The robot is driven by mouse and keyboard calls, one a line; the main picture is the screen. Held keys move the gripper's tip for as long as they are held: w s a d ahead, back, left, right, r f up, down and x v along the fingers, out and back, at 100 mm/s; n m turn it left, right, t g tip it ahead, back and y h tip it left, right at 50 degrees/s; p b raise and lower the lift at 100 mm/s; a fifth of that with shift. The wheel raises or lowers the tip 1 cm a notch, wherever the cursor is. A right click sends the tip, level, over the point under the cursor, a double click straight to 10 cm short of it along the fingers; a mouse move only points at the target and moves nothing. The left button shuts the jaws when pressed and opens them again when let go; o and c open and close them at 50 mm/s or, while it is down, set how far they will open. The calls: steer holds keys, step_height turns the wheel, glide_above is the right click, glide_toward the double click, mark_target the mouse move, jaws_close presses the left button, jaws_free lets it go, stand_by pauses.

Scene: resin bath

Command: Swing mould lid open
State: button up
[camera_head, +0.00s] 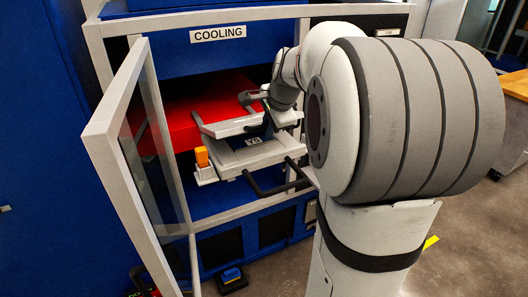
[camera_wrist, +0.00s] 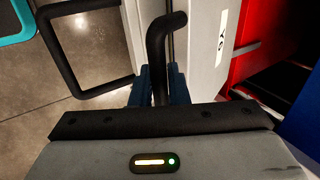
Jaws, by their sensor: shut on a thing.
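The grey mould (camera_head: 236,161) sits at the mouth of the cooling cabinet, with a small label on its front. A grey upper plate (camera_head: 228,126), which looks like its lid, shows above it; I cannot tell how far it is raised. In the wrist view the blue fingertips of my gripper (camera_wrist: 157,84) are shut on a black bar handle (camera_wrist: 161,45). The handle is beside the grey labelled face (camera_wrist: 205,50). A second black handle (camera_head: 262,188) sticks out at the mould's front and also shows in the wrist view (camera_wrist: 63,62). In the head view my fingertips are hard to make out.
The cabinet's glazed door (camera_head: 120,135) stands open at the left. An orange block (camera_head: 202,157) on a pale base is at the mould's left. A red surface (camera_head: 180,105) lies behind the mould. A dark object (camera_head: 231,278) lies on the floor below.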

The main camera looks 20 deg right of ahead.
steer(key=shift+w+a+r+p, duration=0.1)
steer(key=shift+w+r+p, duration=0.7)
steer(key=shift+r+p, duration=0.4)
steer(key=shift+w+d+r+p, duration=0.1)
steer(key=shift+w+r+p, duration=0.65)
steer(key=shift+r+p, duration=0.45)
steer(key=shift+w+a+r+p, duration=0.1)
steer(key=shift+w+r+p, duration=0.7)
steer(key=shift+r+p, duration=0.4)
steer(key=w+r+p, duration=0.3)
steer(key=w, duration=0.4)
steer(key=w+r+p, duration=0.4)
steer(key=w, duration=0.3)
steer(key=shift+a, duration=0.25)
steer(key=w, duration=0.5)
steer(key=shift+w+a+r, duration=0.1)
steer(key=shift+w+r, duration=0.05)
steer(key=shift+r, duration=0.15)
